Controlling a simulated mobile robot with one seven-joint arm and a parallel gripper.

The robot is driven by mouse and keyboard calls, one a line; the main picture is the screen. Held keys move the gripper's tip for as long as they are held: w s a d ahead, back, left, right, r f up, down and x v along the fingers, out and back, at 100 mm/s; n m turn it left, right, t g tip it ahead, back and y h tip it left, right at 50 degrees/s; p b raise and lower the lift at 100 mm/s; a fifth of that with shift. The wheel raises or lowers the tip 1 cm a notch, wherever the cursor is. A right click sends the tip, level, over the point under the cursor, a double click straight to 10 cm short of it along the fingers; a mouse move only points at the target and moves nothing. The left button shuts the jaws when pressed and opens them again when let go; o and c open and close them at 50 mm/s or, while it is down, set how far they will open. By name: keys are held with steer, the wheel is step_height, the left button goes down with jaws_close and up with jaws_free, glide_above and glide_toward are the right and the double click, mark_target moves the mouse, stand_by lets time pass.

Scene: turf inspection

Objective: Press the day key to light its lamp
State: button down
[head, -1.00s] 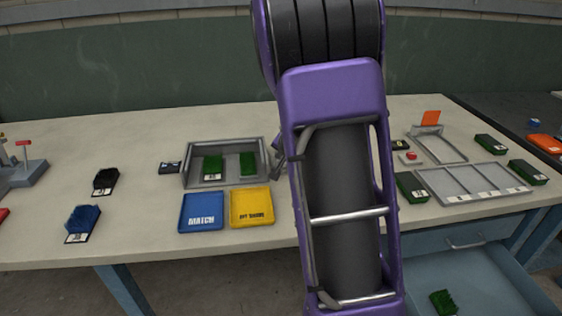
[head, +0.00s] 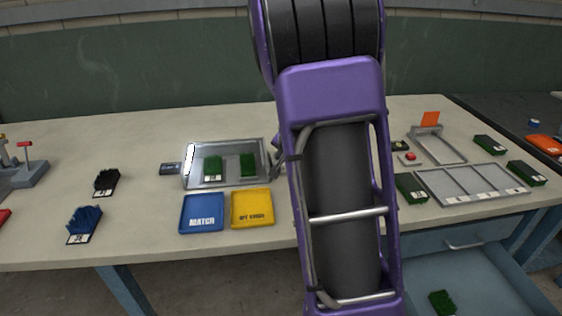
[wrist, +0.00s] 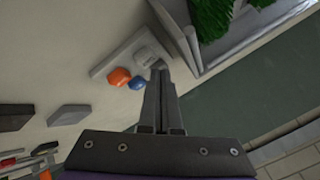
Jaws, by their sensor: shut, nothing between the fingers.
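The viewing box (head: 224,184) stands open at the front, left of my arm in the head view, with two green turf pieces inside. A bright white strip lamp (head: 190,166) glows on its left inner wall and the interior is lit. In the wrist view a pale panel (wrist: 103,70) beside the box wall carries a pale grey key (wrist: 143,53), a blue key (wrist: 137,83) and an orange key (wrist: 119,76). My gripper (wrist: 158,66) is shut and empty, its tips at the pale key's edge; contact is unclear. My arm hides the panel in the head view.
A blue MATCH tray (head: 187,222) and a yellow tray (head: 251,217) lie before the box. Dark and blue turf samples lie left. A grey sectioned rack (head: 430,190) and several green samples stand right. An open drawer (head: 480,285) juts out below.

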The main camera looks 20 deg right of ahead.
steer(key=shift+r+p, duration=2.4)
steer(key=shift+r, duration=0.6)
